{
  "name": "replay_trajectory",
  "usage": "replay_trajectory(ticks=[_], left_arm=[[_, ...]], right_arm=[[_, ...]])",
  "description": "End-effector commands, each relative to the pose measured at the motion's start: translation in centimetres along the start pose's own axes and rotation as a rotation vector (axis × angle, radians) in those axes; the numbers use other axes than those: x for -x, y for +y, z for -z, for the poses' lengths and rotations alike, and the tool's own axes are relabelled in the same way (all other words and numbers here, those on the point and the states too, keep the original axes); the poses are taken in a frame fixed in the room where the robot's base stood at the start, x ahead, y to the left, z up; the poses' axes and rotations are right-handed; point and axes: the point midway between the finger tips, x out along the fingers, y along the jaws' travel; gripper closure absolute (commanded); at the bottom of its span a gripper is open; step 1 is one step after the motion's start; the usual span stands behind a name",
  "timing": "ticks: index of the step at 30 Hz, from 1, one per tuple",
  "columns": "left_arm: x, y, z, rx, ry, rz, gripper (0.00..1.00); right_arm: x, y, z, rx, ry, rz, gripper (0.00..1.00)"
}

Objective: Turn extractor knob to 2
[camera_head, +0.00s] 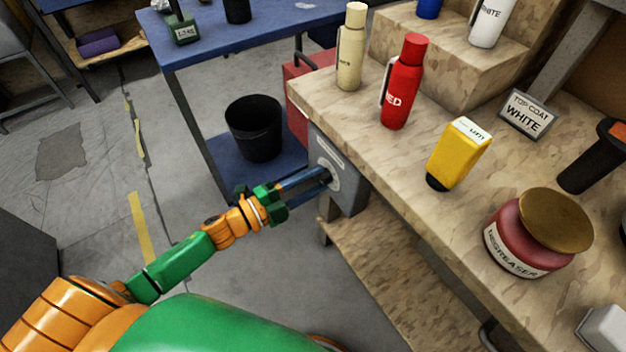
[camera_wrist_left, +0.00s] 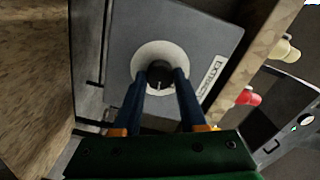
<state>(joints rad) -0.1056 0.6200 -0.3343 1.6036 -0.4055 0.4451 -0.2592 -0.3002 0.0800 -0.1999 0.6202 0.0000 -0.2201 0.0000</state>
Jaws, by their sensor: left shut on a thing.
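The extractor control box (camera_head: 348,199) is a grey box fixed under the end of the wooden workbench. It also fills the middle of the left wrist view (camera_wrist_left: 205,35), with a label reading along the lines of "EXTRACTOR". Its black knob (camera_wrist_left: 159,74) sits on a round pale dial (camera_wrist_left: 160,53). My left gripper (camera_head: 322,180) reaches the box face from the left. In the left wrist view its two blue fingers (camera_wrist_left: 160,82) are shut on the knob, one on each side. The dial numbers are too small to read. My right gripper is not in view.
The workbench (camera_head: 318,95) holds a cream bottle (camera_head: 350,60), a red bottle (camera_head: 403,85), a yellow container (camera_head: 458,152) and a degreaser jar (camera_head: 520,245). A black bin (camera_head: 255,130) stands beyond my left gripper. A wooden lower shelf (camera_head: 400,260) lies below the bench.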

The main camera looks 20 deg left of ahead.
Motion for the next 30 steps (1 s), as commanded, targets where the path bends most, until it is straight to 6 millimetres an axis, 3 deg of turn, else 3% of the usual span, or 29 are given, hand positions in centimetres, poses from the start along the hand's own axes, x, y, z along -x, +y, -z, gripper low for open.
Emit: replay_trajectory(ticks=[5, 6, 9, 19, 30], left_arm=[[0.0, 0.1, 0.0, 0.001, 0.0, -0.002, 1.0], [0.0, 0.1, 0.0, 0.002, 0.0, -0.002, 0.51], [0.0, 0.1, 0.0, 0.002, 0.0, -0.001, 0.29], [0.5, 0.1, 0.0, 0.002, -0.001, -0.002, 0.29], [6.8, 0.1, 0.0, 0.003, -0.002, -0.002, 0.29]], right_arm=[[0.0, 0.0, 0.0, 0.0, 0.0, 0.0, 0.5], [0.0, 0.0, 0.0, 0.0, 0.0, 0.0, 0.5], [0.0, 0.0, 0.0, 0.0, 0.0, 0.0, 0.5], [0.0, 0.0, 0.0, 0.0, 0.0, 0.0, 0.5], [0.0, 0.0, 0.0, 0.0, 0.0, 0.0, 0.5]])
